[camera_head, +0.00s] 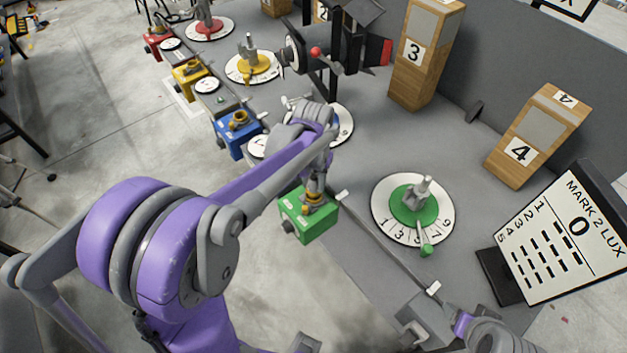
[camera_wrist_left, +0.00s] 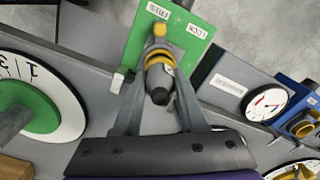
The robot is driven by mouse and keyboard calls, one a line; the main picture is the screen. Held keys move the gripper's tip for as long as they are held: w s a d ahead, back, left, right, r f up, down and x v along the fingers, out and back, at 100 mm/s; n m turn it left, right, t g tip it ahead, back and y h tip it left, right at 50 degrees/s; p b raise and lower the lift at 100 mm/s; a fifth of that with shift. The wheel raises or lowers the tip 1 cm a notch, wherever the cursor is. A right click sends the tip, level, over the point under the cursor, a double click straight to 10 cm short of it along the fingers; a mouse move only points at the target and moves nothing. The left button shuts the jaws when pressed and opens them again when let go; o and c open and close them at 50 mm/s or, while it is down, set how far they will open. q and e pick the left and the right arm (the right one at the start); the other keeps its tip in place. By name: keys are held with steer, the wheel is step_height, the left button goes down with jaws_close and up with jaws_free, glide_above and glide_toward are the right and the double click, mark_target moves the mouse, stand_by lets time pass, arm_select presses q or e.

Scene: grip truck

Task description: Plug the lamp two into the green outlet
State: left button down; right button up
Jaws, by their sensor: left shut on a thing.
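The green outlet (camera_head: 310,218) is a green box on the near edge of the grey bench. A grey plug with yellow rings (camera_head: 314,190) stands at its top. My left gripper (camera_head: 318,172) reaches down over this plug. In the left wrist view the fingers (camera_wrist_left: 158,105) sit on either side of the plug (camera_wrist_left: 158,68), which lies in front of the labelled green outlet face (camera_wrist_left: 185,30). How deep the plug sits is hidden. A black lamp (camera_head: 322,48) stands at the back; its number is not clear. My right gripper (camera_head: 420,318) is at the bottom right, its fingers unclear.
Blue (camera_head: 236,135), yellow (camera_head: 190,78) and red (camera_head: 158,42) outlets line the bench edge. A green-centred dial (camera_head: 385,210) lies right of the green outlet. A "MARK 2 LUX" board (camera_head: 560,240) and wooden blocks 3 (camera_head: 425,55) and 4 (camera_head: 530,135) stand at the right.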

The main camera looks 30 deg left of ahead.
mark_target(314, 176)
arm_select(q)
steer(key=shift+f+b, duration=0.55)
steer(key=shift+f, duration=0.4)
arm_select(e)
steer(key=shift+s+f, duration=0.25)
steer(key=shift+f, duration=0.55)
arm_select(q)
steer(key=shift+c, duration=0.3)
jaws_free()
steer(key=shift+r, duration=0.15)
arm_select(e)
steer(key=shift+r, duration=0.1)
arm_select(q)
steer(key=shift+r+p, duration=1.35)
steer(key=shift+r, duration=1.1)
arm_select(e)
steer(key=r, duration=0.1)
steer(key=w+r, duration=0.1)
steer(key=r, duration=0.1)
steer(key=shift+w+r, duration=0.15)
steer(key=shift+r, duration=0.1)
